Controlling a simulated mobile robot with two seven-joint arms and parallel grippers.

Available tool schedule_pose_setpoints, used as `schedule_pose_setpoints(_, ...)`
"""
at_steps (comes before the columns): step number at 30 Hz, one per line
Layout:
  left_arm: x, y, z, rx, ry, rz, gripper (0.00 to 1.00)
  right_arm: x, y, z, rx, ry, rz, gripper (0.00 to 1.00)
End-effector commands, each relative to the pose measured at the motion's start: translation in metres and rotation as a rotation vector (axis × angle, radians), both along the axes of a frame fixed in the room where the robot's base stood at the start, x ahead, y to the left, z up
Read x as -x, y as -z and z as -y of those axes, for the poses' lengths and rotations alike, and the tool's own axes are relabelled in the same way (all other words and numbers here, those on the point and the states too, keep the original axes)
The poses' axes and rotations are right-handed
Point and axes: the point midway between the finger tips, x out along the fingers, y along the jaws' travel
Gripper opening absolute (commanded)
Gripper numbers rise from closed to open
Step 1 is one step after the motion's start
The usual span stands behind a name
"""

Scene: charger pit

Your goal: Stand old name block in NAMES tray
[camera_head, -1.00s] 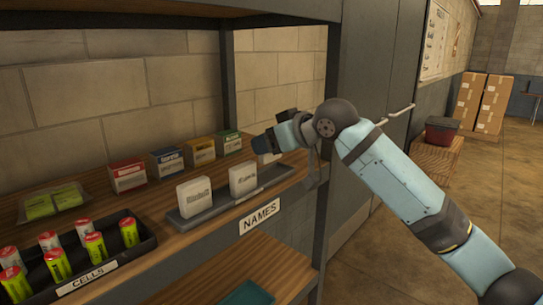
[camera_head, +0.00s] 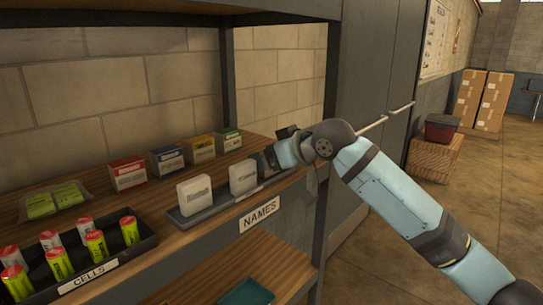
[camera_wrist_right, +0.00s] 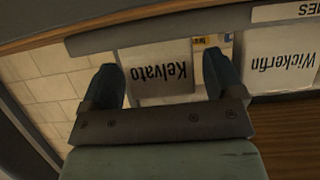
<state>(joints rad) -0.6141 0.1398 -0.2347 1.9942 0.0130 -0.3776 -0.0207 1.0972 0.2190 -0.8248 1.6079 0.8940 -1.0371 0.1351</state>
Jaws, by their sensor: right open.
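The NAMES tray (camera_head: 225,203) is a grey tray at the shelf's front edge, above its NAMES label (camera_head: 259,215). Two white name blocks, a left one (camera_head: 195,195) and a middle one (camera_head: 243,178), stand upright in it. In the right wrist view, which is upside down, a block reading "Kelvato" (camera_wrist_right: 160,73) shows between my spread fingertips, and a block reading "Wickerfin" (camera_wrist_right: 282,68) stands to the right. My right gripper (camera_head: 268,160) is open at the tray's far right end; it also shows in the wrist view (camera_wrist_right: 163,78). It hides Kelvato in the head view. Contact with Kelvato cannot be told.
Red, blue, yellow and green boxes (camera_head: 201,149) stand behind the tray. A CELLS tray (camera_head: 100,272) with several batteries and a clear pack (camera_head: 54,200) are at left. A dark shelf post (camera_head: 318,210) rises close to my right gripper. A lower shelf holds a teal tray (camera_head: 246,293).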

Motion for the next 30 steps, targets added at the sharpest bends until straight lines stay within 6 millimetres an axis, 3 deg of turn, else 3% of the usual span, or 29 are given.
schedule_pose_setpoints(5, 0.0, 0.004, 0.0, 0.0, 0.0, 0.0, 0.43, 0.008, -0.008, 0.011, -0.001, 0.0, 0.004, 0.86)
schedule_pose_setpoints(18, 0.0, 0.014, 0.0, 0.0, 0.001, -0.001, 0.43, 0.056, -0.047, 0.073, 0.0, 0.001, 0.003, 0.86)
schedule_pose_setpoints(30, 0.0, 0.015, 0.0, 0.0, 0.0, -0.001, 0.43, 0.066, -0.053, 0.085, -0.001, 0.0, 0.0, 0.86)
